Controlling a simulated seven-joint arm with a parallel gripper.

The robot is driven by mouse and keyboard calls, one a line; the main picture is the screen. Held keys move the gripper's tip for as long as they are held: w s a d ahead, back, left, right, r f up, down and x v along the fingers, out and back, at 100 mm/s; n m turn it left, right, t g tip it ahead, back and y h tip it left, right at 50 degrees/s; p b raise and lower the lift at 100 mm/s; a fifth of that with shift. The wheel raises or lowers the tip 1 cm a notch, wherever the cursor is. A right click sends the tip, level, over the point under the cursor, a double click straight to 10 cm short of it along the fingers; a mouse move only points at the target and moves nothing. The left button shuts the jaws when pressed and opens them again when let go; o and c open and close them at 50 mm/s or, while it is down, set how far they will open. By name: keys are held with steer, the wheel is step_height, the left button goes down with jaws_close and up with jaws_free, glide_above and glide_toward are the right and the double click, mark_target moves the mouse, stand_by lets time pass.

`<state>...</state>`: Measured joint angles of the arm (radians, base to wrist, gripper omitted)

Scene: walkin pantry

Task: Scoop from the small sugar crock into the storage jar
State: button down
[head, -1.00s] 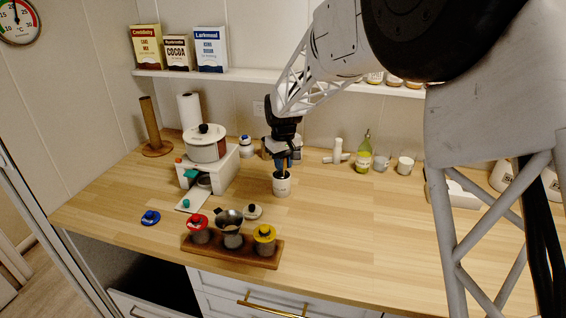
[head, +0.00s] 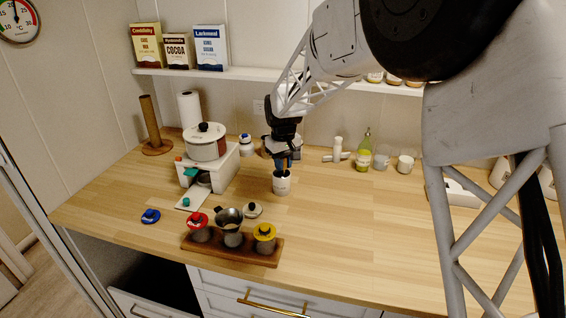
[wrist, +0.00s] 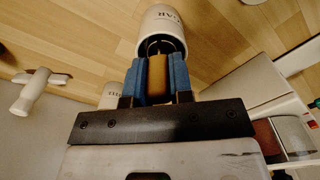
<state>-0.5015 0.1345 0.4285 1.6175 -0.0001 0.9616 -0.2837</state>
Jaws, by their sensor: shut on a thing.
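The small white sugar crock (head: 281,187) stands on the counter near its middle, and it also shows in the wrist view (wrist: 160,20). My gripper (head: 283,163) is just above its mouth, shut on an upright brown scoop handle (wrist: 157,78) between blue fingers. The scoop's lower end is at the crock mouth; its bowl and contents are mostly hidden. An open jar with a metal funnel (head: 230,217) on top, apparently the storage jar (head: 233,239), stands in the wooden rack, between a red-lidded jar (head: 199,231) and a yellow-lidded jar (head: 264,240).
The wooden rack (head: 212,250) sits at the counter's front edge. A loose lid (head: 252,210) lies behind it and a blue lid (head: 150,216) to its left. A white appliance with a pot (head: 207,145) stands left of the crock.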

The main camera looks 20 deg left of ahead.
steer(key=shift+f, duration=0.45)
stand_by(0.6)
steer(key=shift+r, duration=0.15)
stand_by(0.6)
steer(key=shift+r, duration=3.6)
steer(key=s+a+m, duration=0.4)
steer(key=s, duration=0.9)
steer(key=s+a+r+m, duration=0.1)
steer(key=s+a+m, duration=0.4)
steer(key=s, duration=0.8)
steer(key=shift+r, duration=0.25)
steer(key=shift+d, duration=0.1)
